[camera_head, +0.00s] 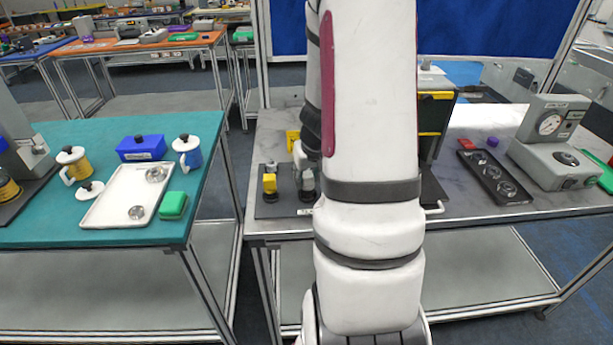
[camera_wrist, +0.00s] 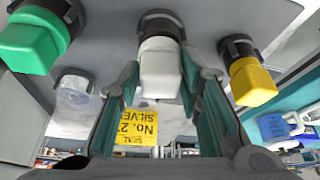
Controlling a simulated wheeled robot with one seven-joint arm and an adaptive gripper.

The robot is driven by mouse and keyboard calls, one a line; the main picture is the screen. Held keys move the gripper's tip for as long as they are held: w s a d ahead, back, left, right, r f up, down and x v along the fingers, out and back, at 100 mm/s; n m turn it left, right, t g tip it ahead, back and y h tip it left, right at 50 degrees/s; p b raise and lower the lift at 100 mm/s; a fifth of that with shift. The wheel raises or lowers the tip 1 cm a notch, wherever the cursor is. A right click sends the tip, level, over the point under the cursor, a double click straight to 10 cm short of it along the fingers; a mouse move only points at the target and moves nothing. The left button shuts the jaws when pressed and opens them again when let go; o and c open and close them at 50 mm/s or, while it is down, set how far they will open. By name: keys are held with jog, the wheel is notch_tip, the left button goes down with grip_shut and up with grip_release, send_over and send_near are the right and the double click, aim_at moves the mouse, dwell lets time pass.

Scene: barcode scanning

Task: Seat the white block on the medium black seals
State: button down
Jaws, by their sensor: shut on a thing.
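In the wrist view, which looks upside down, the white block (camera_wrist: 161,68) is between the two teal-padded fingers of my gripper (camera_wrist: 160,88), which is shut on it. The medium black seals (camera_wrist: 160,27) show directly against the block's far end, in line with it. I cannot tell whether the block is fully seated or a small gap is left. In the head view my arm hides most of this spot.
A green block (camera_wrist: 30,42) and a yellow block (camera_wrist: 252,82) stand on black seals on either side, close to my fingers. The yellow block also shows in the head view (camera_head: 270,184). A yellow label (camera_wrist: 140,124) lies beyond the fingers.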

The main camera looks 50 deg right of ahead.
jog(key=shift+f, duration=0.2)
jog(key=c, duration=1.1)
grip_release()
jog(key=shift+o, duration=0.8)
jog(key=shift+o, duration=1)
jog(key=shift+r, duration=0.1)
notch_tip(320, 180, up, 5)
jog(key=p, duration=0.5)
jog(key=shift+s+p, duration=0.1)
jog(key=shift+p, duration=0.2)
jog(key=shift+r+p, duration=0.95)
jog(key=shift+r, duration=0.2)
